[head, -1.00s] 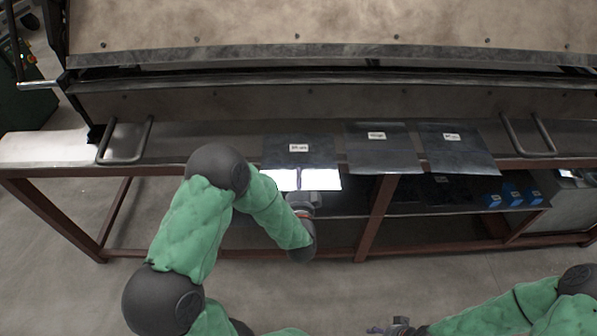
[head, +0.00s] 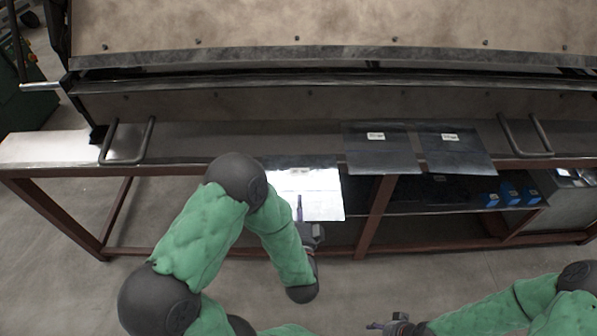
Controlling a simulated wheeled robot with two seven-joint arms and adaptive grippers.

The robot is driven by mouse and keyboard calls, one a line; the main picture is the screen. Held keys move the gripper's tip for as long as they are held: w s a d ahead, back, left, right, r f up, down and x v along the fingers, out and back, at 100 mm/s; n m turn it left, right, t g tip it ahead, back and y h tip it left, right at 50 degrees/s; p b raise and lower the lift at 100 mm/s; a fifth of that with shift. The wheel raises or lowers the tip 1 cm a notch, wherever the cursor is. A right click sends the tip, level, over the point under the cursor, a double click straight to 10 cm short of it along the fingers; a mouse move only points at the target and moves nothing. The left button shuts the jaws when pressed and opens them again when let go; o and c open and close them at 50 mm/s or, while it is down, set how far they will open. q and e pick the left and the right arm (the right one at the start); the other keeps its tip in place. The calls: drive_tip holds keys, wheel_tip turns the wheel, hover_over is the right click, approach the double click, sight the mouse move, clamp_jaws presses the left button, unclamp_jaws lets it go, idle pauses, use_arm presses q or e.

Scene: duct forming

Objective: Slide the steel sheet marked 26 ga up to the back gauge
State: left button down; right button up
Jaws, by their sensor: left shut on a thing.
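My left gripper (head: 300,213) is shut on the near edge of the left sheet (head: 325,204), which shines with glare and hangs well out over the bench's front edge. The middle sheet (head: 385,156) and the right sheet (head: 455,155) lie on the bench, their near ends past its front edge. My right gripper (head: 378,326) is low at the bottom, away from the sheets; its fingers are too small to judge. I cannot make out the back gauge.
The bench (head: 200,146) runs along the brake machine (head: 240,103). A left handle (head: 125,160) and a right handle (head: 545,153) stand at its front. Blue boxes (head: 508,191) sit on the lower shelf. The bench between the left handle and the left sheet is clear.

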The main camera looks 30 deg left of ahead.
use_arm(q)
drive_tip(key=p+v, duration=0.2)
drive_tip(key=v, duration=0.7)
drive_tip(key=shift+p, duration=0.35)
